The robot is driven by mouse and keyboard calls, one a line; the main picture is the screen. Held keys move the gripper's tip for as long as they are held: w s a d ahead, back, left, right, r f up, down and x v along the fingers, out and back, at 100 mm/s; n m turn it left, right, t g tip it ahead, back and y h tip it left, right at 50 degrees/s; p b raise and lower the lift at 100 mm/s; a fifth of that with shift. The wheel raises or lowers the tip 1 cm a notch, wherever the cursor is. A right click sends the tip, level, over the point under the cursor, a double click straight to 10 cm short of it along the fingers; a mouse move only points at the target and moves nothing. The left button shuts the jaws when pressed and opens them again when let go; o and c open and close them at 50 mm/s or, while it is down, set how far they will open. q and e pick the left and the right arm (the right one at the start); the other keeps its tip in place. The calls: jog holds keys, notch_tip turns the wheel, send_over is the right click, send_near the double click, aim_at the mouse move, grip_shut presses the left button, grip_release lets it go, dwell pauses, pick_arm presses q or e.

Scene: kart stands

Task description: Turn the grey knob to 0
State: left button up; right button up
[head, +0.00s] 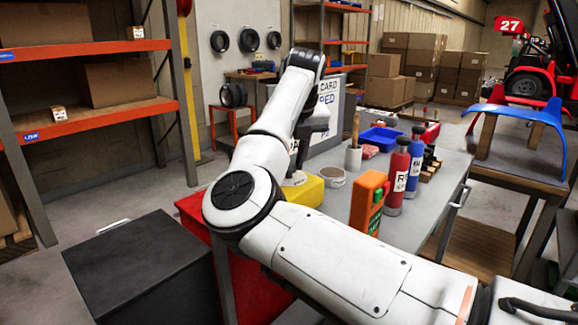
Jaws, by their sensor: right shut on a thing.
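My right arm reaches in from the lower right, bends at its elbow and hangs its wrist down over the workbench. My right gripper (297,172) is small, dark and partly hidden behind my own arm. It is down at the top of a yellow box (308,192) and shut on a small pale grey piece there, which looks like the grey knob (296,180). The knob's pointer and any 0 mark are too small or hidden to read. My left gripper is out of view.
On the grey workbench (412,232) stand an orange container (368,203), a red bottle (397,178), a blue bottle (415,165), a round tin (332,177) and a blue tray (381,139). A black box (140,262) is at left.

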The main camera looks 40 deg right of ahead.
jog(key=n, duration=0.2)
jog(key=n+y+b, duration=0.1)
jog(key=n, duration=0.1)
jog(key=shift+d+t+y, duration=0.2)
jog(key=shift+t+y, duration=0.1)
jog(key=shift+n+y+b, duration=0.3)
jog(key=shift+n+b, duration=0.05)
jog(key=shift+n, duration=0.65)
jog(key=shift+d, duration=0.1)
jog(key=o, duration=1)
jog(key=v, duration=1)
jog(key=shift+s+r+p, duration=0.1)
jog(key=shift+r+p, duration=0.1)
jog(key=shift+p, duration=0.1)
